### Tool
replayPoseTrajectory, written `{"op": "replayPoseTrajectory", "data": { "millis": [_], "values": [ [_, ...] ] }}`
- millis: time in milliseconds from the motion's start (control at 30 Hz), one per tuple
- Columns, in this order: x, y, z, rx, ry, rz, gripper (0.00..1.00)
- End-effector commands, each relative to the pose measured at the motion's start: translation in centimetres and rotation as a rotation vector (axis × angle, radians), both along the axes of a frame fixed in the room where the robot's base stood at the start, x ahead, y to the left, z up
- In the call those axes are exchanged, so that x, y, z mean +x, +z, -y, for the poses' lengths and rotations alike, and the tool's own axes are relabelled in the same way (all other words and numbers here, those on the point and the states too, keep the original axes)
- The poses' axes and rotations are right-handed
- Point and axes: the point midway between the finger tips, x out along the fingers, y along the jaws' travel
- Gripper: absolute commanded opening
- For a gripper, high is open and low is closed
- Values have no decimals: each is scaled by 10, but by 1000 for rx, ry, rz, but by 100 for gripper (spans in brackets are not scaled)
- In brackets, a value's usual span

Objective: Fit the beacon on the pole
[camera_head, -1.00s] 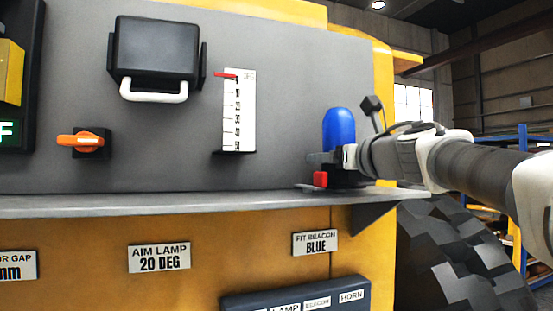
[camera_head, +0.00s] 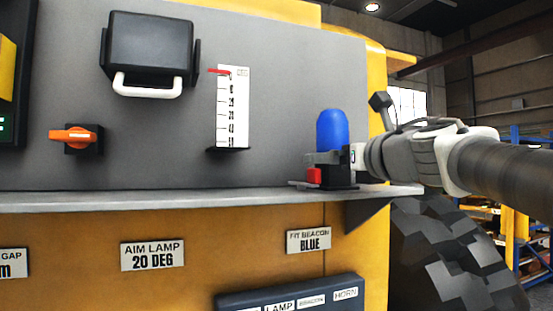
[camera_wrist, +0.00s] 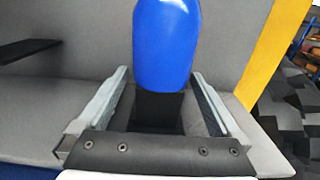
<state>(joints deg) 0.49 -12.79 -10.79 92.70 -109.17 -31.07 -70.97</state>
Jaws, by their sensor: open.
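The blue beacon (camera_head: 332,130) stands upright on a black base (camera_head: 338,177) at the right end of the grey ledge. A red part (camera_head: 314,177) shows low at the left of the base. My gripper (camera_head: 322,157) reaches in from the right at the beacon's lower end. In the wrist view my gripper (camera_wrist: 160,78) is open, with one finger on each side of the beacon (camera_wrist: 166,45) and its black lower part (camera_wrist: 160,110). Gaps show between both fingers and that black part. The pole is hidden, so how the beacon sits on it cannot be told.
A plate (camera_head: 308,241) reads FIT BEACON BLUE. A black lamp (camera_head: 150,48) with a white handle, a degree scale (camera_head: 232,105) and an orange knob (camera_head: 74,137) are on the grey panel. The ledge (camera_head: 180,201) left of the beacon is clear. A large tyre (camera_head: 455,260) is below right.

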Motion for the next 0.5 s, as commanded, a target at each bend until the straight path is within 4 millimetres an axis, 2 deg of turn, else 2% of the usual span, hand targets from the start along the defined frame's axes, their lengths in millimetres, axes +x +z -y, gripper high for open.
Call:
{"op": "replayPoseTrajectory", "data": {
  "millis": [33, 300, 500],
  "values": [
    [-12, 1, 5, 0, -3, 3, 100],
    [-70, 1, 24, 0, -4, 3, 100],
    [-108, 1, 36, 0, -3, 3, 100]
  ]
}}
